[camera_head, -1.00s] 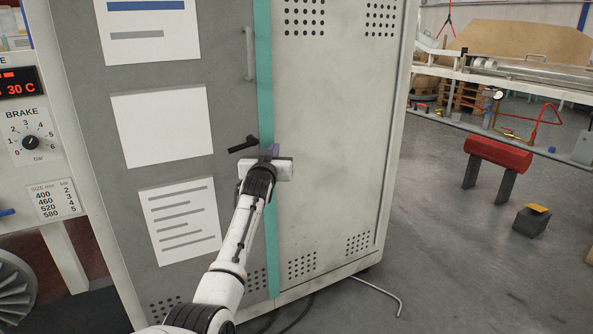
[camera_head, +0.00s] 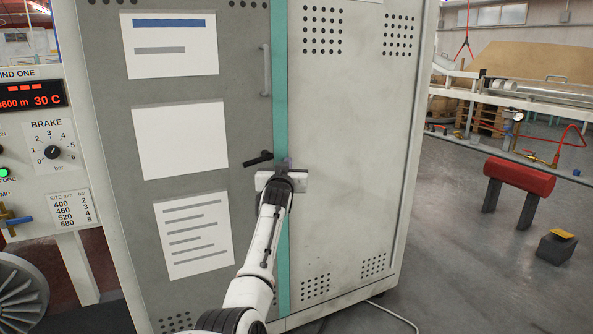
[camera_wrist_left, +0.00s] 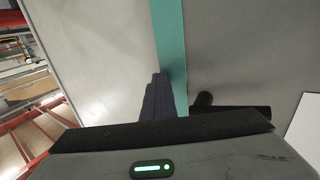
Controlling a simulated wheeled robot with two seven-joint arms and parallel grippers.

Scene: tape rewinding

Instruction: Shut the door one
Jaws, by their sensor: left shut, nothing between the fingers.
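The grey door (camera_head: 180,92) of a tall cabinet carries several white papers, a grey bar handle (camera_head: 266,70) and a black lever (camera_head: 258,159). A teal strip (camera_head: 280,110) runs down its right edge, beside a pale panel (camera_head: 345,130). No gap shows along the strip. My left gripper (camera_head: 287,163) is at the strip, just right of the lever. In the left wrist view its dark fingers (camera_wrist_left: 155,98) are together and empty, beside the teal strip (camera_wrist_left: 170,45) and the black lever (camera_wrist_left: 235,112). I cannot tell whether they touch the surface. My right gripper is not in view.
A control panel (camera_head: 45,130) with a brake dial stands left of the cabinet. A reel (camera_head: 20,290) is at the lower left. A red roller on legs (camera_head: 519,176) and a dark block (camera_head: 556,247) stand at the right. The floor (camera_head: 450,255) between is mostly clear.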

